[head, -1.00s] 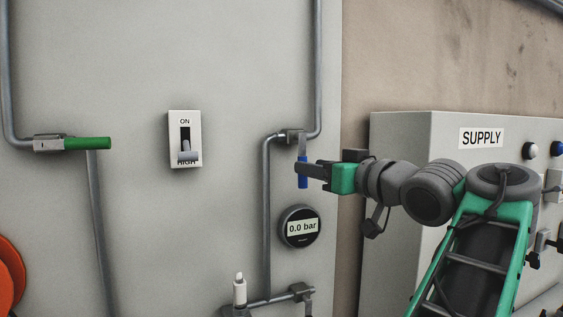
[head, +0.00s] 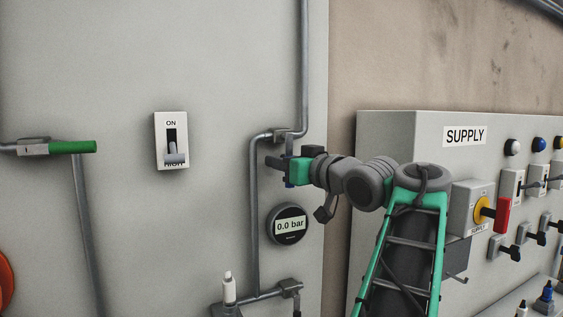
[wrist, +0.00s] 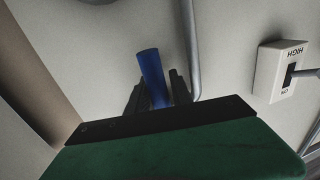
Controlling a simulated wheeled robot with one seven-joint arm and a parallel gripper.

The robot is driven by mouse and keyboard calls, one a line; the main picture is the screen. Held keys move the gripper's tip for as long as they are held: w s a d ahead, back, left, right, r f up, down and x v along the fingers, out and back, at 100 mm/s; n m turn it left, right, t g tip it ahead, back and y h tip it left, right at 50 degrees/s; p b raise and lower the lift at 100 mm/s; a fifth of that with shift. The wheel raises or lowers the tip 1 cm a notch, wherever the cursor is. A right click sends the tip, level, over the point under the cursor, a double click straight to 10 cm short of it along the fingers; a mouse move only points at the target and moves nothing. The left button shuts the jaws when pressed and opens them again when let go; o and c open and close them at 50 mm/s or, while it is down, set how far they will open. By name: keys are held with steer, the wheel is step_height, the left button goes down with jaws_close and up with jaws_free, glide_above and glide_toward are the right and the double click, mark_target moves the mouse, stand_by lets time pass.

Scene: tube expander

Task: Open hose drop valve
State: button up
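A valve (head: 281,134) with a blue handle sits on the grey wall pipe above the round gauge. My gripper (head: 277,161) is at this handle in the head view and hides most of it. In the wrist view the blue handle (wrist: 151,72) stands between the two dark fingers of my gripper (wrist: 157,86). The fingers look apart, with a small gap on the right side of the handle. Whether the left finger touches it is unclear. Another valve with a green handle (head: 72,147) is at the left, its handle level.
The gauge (head: 288,224) reads 0.0 bar. A switch (head: 171,140) marked ON and HIGH is on the panel. The SUPPLY cabinet (head: 386,140) with knobs and levers juts out at the right, beside my arm. A lower pipe fitting (head: 290,287) is below the gauge.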

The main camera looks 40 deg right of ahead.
jaws_close()
stand_by(1.0)
